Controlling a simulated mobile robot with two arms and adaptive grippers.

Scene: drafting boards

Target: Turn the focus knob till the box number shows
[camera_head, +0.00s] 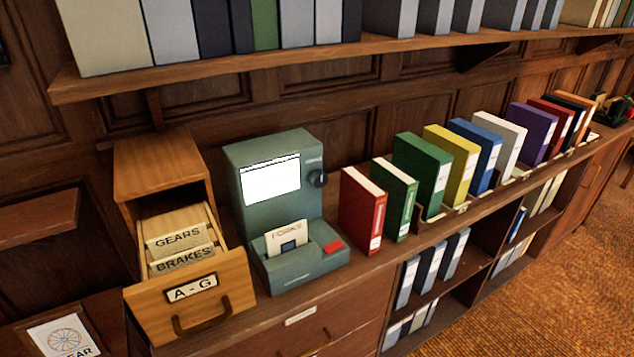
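A grey-green reader machine (233,161) stands on the wooden cabinet top, left of the middle. Its bright white screen (270,180) looks blank at this size; I can read no number on it. A dark round focus knob (317,179) sits on the front face, right of the screen. A card marked FORKS (287,237) stands in the tray at the machine's base. A red button (333,246) is at the tray's right. Neither of my grippers shows in the head view.
A wooden card drawer (232,283) marked A - G stands pulled out left of the machine, holding GEARS and BRAKES cards. Red (361,212) and green (394,198) binders stand close on its right, with more coloured binders beyond. A loaded shelf (300,72) overhangs behind.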

